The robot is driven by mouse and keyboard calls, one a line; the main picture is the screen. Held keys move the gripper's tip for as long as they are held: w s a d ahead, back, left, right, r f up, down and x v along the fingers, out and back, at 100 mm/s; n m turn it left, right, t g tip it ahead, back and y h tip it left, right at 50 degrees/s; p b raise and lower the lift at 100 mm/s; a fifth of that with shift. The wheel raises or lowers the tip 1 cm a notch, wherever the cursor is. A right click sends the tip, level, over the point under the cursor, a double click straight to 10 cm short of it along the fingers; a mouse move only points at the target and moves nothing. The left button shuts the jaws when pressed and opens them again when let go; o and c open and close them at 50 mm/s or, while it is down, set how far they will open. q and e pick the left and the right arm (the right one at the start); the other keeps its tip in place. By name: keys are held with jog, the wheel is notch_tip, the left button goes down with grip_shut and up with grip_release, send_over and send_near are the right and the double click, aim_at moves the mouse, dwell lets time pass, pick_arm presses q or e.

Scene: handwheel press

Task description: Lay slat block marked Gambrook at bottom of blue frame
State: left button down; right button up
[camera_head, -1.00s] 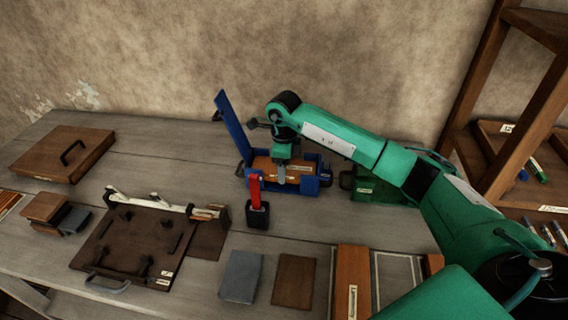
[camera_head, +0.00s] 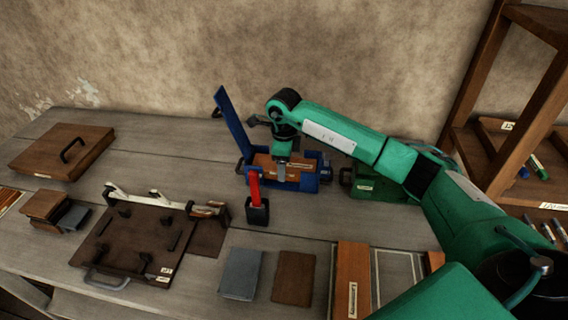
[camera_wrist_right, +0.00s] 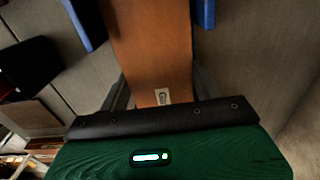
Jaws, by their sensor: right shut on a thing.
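The blue frame (camera_head: 308,183) stands on the bench near the wall, with a tall blue plate (camera_head: 232,122) tilted up at its left. An orange-brown slat block (camera_head: 264,162) lies level within the frame's outline. My right gripper (camera_head: 280,176) is over the frame and shut on this block. In the right wrist view the block (camera_wrist_right: 150,45) runs between the fingers, with blue frame parts (camera_wrist_right: 86,24) on both sides. Its small pale label (camera_wrist_right: 162,96) is too small to read. Whether the block touches the frame's bottom is hidden. My left gripper is out of view.
A red-handled black tool (camera_head: 257,212) stands just in front of the frame. A green box (camera_head: 372,187) is to its right. Another labelled orange slat (camera_head: 350,270), a grey block (camera_head: 240,274) and a brown block (camera_head: 293,278) lie at the front. A dark board (camera_head: 125,245) lies left.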

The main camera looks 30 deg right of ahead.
jog(key=shift+f+b, duration=0.4)
dwell(0.5)
jog(key=shift+f, duration=0.15)
jog(key=shift+d+f+b, duration=0.15)
jog(key=shift+f+b, duration=0.25)
jog(key=shift+b, duration=0.15)
dwell(0.3)
jog(key=shift+s+f, duration=0.1)
jog(key=o, duration=1.4)
jog(key=shift+o, duration=0.2)
